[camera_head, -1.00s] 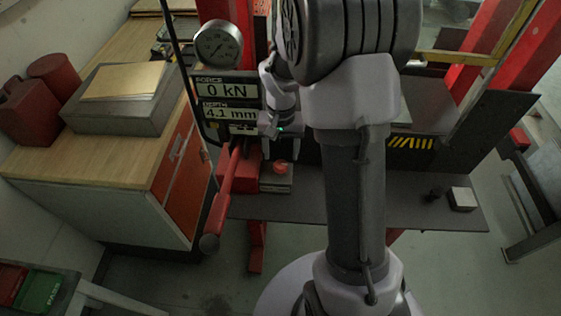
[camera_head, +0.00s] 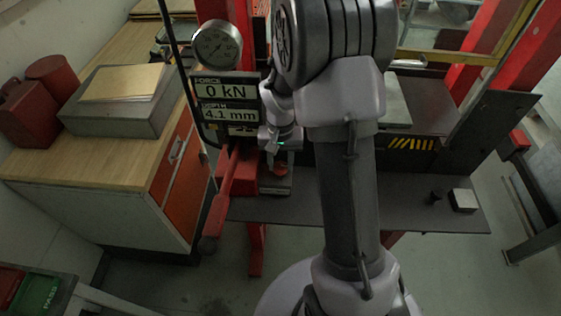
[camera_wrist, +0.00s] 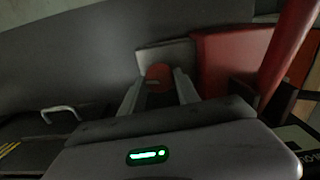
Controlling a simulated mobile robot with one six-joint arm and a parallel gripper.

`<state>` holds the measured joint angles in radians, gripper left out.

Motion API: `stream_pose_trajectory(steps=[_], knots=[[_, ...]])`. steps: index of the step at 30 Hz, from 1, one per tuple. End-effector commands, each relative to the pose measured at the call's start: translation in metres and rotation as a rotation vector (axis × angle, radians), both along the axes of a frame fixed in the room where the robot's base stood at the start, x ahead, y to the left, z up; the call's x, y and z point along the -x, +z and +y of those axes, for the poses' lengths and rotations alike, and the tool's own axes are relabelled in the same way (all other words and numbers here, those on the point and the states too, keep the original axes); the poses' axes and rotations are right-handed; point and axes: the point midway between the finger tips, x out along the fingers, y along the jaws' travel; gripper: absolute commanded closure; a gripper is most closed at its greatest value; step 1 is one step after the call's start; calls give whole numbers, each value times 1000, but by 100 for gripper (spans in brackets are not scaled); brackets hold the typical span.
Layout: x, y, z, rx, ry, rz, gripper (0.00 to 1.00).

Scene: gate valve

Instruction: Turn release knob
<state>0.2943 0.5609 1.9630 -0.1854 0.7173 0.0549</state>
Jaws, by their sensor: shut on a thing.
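The release knob (camera_wrist: 158,76) is a round red knob with a slot-like mark, on a small grey block beside the red pump body (camera_wrist: 228,60). In the head view the knob (camera_head: 281,169) shows just below my gripper (camera_head: 280,158). In the wrist view the two fingers of my gripper (camera_wrist: 158,92) stand on either side of the knob and are shut on it. The lower part of the knob is hidden behind the wrist housing.
A long red lever (camera_head: 222,198) rises close to the left of my gripper. A display (camera_head: 228,102) reads 0 kN and 4.1 mm, with a round gauge (camera_head: 218,45) above.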

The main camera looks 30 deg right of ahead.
Motion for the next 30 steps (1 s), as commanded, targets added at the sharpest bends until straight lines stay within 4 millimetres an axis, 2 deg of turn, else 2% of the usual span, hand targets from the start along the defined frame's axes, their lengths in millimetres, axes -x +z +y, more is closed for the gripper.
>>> stream_pose_trajectory(steps=[4, 11, 12, 15, 25, 28, 30], knots=[[0, 0, 0, 0, 107, 0, 100], [0, 0, 0, 1, 114, -1, 100], [0, 0, 0, 1, 114, -1, 56], [0, 0, 0, 1, 114, -1, 41], [-1, 4, 0, 1, 113, -1, 41], [-1, 19, 0, 1, 113, -4, 41], [-1, 36, 0, 2, 113, -5, 41]])
